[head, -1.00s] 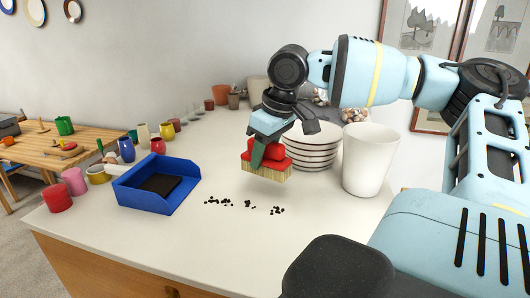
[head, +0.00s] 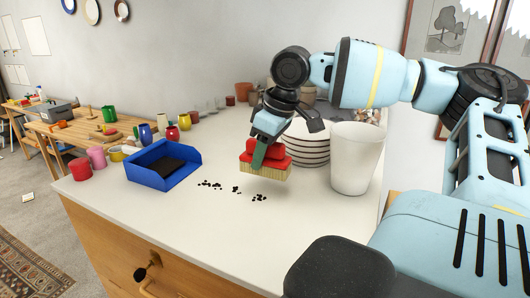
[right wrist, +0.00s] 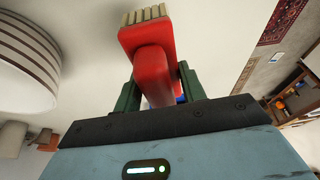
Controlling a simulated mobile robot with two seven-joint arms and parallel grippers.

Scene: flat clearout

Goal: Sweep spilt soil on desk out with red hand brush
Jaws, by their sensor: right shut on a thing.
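My right gripper (head: 266,152) is shut on the red hand brush (head: 275,149), bristles down, just above or at the desk; I cannot tell if the bristles touch. The brush (right wrist: 151,60) also shows between the green fingers in the right wrist view. Spilt soil (head: 236,189) lies in small dark clumps on the white desk (head: 190,226), in front of and left of the bristles. A blue open-fronted dustpan-like tray (head: 151,173) with a dark patch inside stands left of the soil. My left gripper is not in view.
Stacked bowls (head: 306,150) stand right behind the brush, and a tall white pot (head: 355,160) stands to the right. Red (head: 81,169) and pink (head: 97,158) pots line the left edge. The desk's front strip is clear. A wooden table (head: 85,130) stands beyond.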

